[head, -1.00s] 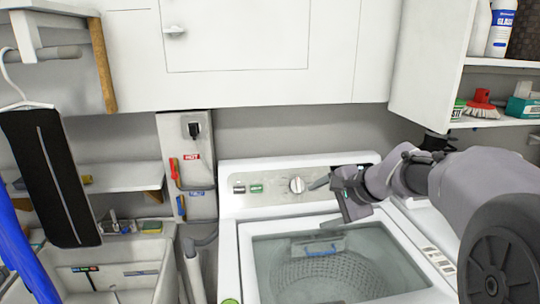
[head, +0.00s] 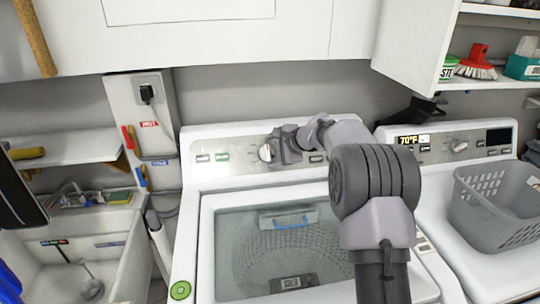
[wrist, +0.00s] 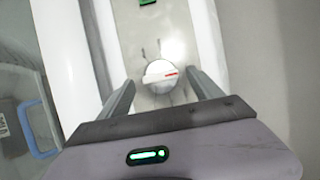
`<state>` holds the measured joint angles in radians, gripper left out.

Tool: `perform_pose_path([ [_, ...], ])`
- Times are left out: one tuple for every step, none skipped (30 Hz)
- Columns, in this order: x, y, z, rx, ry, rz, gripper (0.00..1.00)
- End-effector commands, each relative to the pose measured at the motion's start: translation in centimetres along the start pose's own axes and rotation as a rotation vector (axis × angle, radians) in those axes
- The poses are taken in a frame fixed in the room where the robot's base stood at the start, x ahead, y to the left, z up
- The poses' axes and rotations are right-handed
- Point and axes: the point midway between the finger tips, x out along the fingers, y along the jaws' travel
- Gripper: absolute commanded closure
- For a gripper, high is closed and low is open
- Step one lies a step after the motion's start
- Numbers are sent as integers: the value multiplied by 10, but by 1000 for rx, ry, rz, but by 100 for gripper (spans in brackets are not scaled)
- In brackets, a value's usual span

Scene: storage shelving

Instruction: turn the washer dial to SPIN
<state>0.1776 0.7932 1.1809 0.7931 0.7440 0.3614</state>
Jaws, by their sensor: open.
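The washer dial (head: 266,153) is a round white knob on the back panel of the washer (head: 190,212). In the wrist view the dial (wrist: 159,75) shows a raised bar across its face with a red mark at the right end. My gripper (head: 274,152) is at the panel, close in front of the dial. In the wrist view my gripper (wrist: 162,92) is open, with one finger on each side of the dial. I see a gap between each finger and the dial. Any SPIN label cannot be read.
The washer's glass lid (head: 230,255) is below the panel. To the right stands a second machine (head: 490,270) with a grey basket (head: 497,215) on it. A sink (head: 115,240) is at the left. Cabinets (head: 220,45) hang above; a shelf (head: 495,83) is upper right.

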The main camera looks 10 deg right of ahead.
Motion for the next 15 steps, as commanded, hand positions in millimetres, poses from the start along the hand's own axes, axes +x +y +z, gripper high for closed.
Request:
perform_pose_path([
  [7,0,0,-2,0,0,25],
  [10,1,0,-1,0,1,25],
  [13,0,0,0,0,0,25],
  [14,0,0,0,0,0,25],
  [16,0,0,0,0,-1,25],
  [17,0,0,0,0,0,25],
  [17,0,0,0,0,0,25],
  [17,0,0,0,0,0,25],
  [17,0,0,0,0,0,25],
  [17,0,0,0,0,0,25],
  [17,0,0,0,0,0,25],
  [17,0,0,0,0,0,25],
  [17,0,0,0,0,0,25],
  [17,0,0,0,0,0,31],
  [17,0,0,0,0,0,39],
])
